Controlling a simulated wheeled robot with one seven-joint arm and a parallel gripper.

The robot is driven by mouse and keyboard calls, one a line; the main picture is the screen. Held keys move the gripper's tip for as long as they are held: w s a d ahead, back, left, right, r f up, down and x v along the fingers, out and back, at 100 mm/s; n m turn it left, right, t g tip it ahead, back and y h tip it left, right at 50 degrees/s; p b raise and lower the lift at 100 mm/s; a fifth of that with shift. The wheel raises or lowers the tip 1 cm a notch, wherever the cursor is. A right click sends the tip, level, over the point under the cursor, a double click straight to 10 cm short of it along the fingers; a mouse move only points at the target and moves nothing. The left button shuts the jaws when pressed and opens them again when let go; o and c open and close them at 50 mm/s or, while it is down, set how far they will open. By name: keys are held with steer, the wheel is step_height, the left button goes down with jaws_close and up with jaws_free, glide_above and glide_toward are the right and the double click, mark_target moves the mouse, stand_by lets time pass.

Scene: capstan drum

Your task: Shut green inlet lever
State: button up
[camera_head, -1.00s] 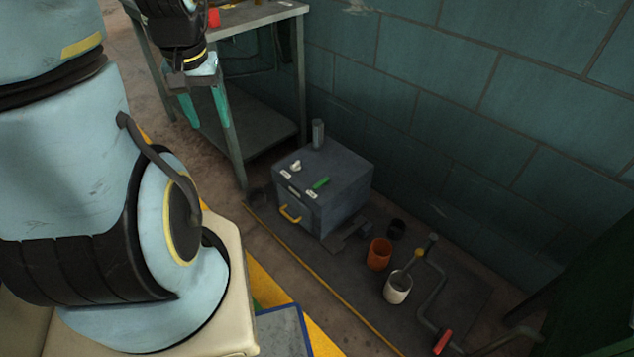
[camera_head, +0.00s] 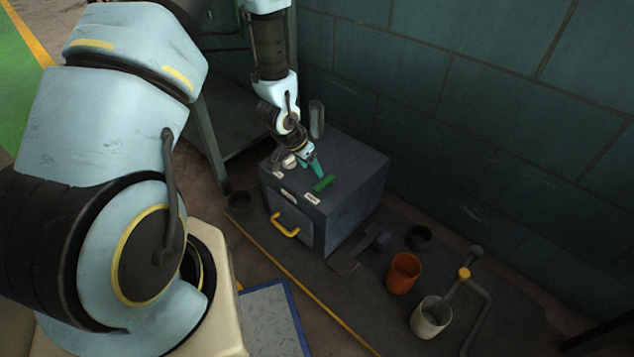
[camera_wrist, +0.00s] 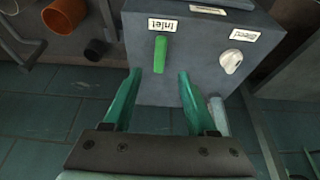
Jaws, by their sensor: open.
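The green inlet lever (camera_head: 323,183) sits on top of a grey box (camera_head: 352,165). In the wrist view the lever (camera_wrist: 160,54) lies beside a label reading "Inlet" (camera_wrist: 162,25), its length running away from that label. My gripper (camera_head: 312,170) is above the box top, close to the lever. In the wrist view my gripper (camera_wrist: 157,75) is open, with its two green fingers apart. The lever appears just beyond the fingertips, nearer the left finger, and nothing is held. I cannot tell the exact height gap.
A white knob (camera_wrist: 230,61) with its own label is on the same box top. A grey upright post (camera_head: 316,118) stands at the box's back. The box front has a yellow handle (camera_head: 285,224). An orange cup (camera_head: 404,273) and a white cup (camera_head: 430,317) stand to the right.

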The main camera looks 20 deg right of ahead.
mark_target(321, 184)
steer(key=b+x, duration=0.1)
steer(key=x, duration=0.8)
steer(key=shift+w+d+f+b, duration=0.1)
steer(key=shift+w+f+b, duration=0.05)
steer(key=shift+f+b, duration=0.2)
steer(key=shift+c, duration=0.3)
jaws_close()
stand_by(0.6)
